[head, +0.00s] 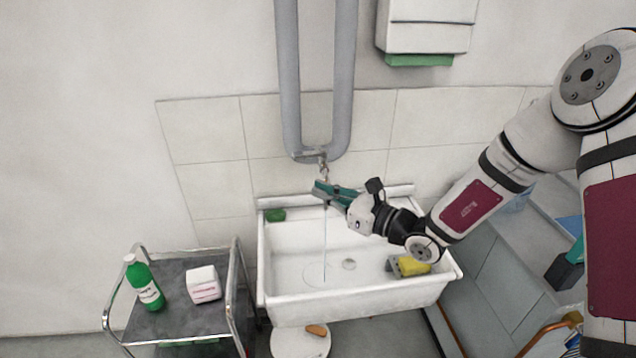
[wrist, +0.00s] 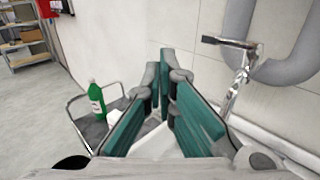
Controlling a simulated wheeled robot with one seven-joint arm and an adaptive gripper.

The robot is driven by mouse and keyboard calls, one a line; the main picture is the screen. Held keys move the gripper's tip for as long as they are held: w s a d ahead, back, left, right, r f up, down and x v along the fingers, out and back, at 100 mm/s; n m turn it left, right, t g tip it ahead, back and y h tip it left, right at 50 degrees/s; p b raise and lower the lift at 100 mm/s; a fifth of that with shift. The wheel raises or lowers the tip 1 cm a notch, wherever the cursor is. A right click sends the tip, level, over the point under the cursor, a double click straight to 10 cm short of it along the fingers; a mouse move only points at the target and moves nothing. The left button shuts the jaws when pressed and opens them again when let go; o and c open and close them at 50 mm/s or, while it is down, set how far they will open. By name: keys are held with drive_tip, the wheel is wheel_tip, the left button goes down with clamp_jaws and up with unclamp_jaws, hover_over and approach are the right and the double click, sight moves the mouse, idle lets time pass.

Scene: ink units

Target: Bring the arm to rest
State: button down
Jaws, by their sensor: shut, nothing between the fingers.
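My gripper (head: 320,189) has teal fingers and is shut and empty. In the head view it is held above the white sink (head: 285,305), close to the tap (head: 324,166), with my arm reaching in from the right. I cannot tell whether the gripper touches the tap. In the wrist view the fingers (wrist: 166,112) fill the middle, and the tap (wrist: 238,75) is to their right. A thin stream of water (head: 325,245) falls into the sink.
A yellow sponge (head: 414,267) sits at the sink's right front and a green item (head: 275,215) at its back left corner. A trolley (head: 180,318) with a green bottle (head: 144,283) and white box (head: 203,284) stands left. A dispenser (head: 428,25) hangs above.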

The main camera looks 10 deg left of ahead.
drive_tip(key=shift+s+d, duration=0.2)
drive_tip(key=shift+s, duration=0.15)
drive_tip(key=shift+r, duration=0.1)
